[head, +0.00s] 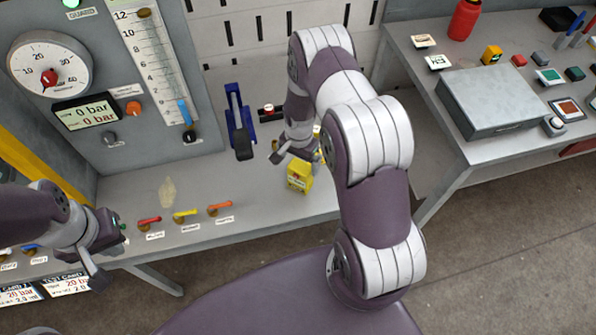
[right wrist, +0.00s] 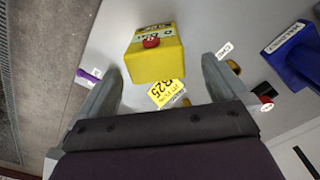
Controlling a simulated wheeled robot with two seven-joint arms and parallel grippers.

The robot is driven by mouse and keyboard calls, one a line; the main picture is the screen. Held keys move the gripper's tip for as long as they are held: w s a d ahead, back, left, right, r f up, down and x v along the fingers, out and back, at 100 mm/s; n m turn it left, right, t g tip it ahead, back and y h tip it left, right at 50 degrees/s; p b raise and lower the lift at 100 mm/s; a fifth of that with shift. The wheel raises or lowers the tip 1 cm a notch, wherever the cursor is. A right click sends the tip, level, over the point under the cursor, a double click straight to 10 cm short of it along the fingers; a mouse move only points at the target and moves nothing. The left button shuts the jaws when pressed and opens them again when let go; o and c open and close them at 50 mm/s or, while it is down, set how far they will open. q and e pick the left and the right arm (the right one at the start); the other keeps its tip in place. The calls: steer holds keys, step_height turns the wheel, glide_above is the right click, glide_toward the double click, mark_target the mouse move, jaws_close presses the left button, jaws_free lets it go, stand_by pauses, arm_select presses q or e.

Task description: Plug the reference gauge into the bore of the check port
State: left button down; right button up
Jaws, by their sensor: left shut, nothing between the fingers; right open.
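A yellow block (head: 298,177) with dark lettering stands on the bench below my right gripper (head: 294,157). In the right wrist view the yellow block (right wrist: 152,58) has a red knob on the face towards the camera. It lies between and a little beyond the fingertips of my open right gripper (right wrist: 160,78), with a gap on both sides. I cannot tell whether this block is the reference gauge. My left gripper (head: 97,277) is shut and empty at the bench's front left. I cannot make out the check port or its bore for certain.
A blue stand (head: 239,122) is behind the yellow block, to its left. Several coloured levers (head: 186,214) line the bench's front. A gauge panel (head: 110,100) rises at the left. A grey case (head: 490,103) lies on the right table. Bench between levers and block is mostly clear.

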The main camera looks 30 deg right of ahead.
mark_target(301, 166)
steer(key=f, duration=0.2)
steer(key=f+p, duration=0.1)
steer(key=shift+s+d+f, duration=0.25)
steer(key=shift+s+f, duration=0.15)
steer(key=shift+w+a, duration=0.1)
steer(key=shift+w, duration=0.05)
steer(key=c, duration=1.2)
arm_select(q)
steer(key=shift+s+d+r, duration=0.1)
steer(key=shift+s+r, duration=0.05)
steer(key=shift+r, duration=0.35)
steer(key=shift+s+d+r, duration=0.1)
steer(key=shift+s+r, duration=0.05)
steer(key=shift+r, duration=0.35)
arm_select(e)
steer(key=shift+r, duration=0.1)
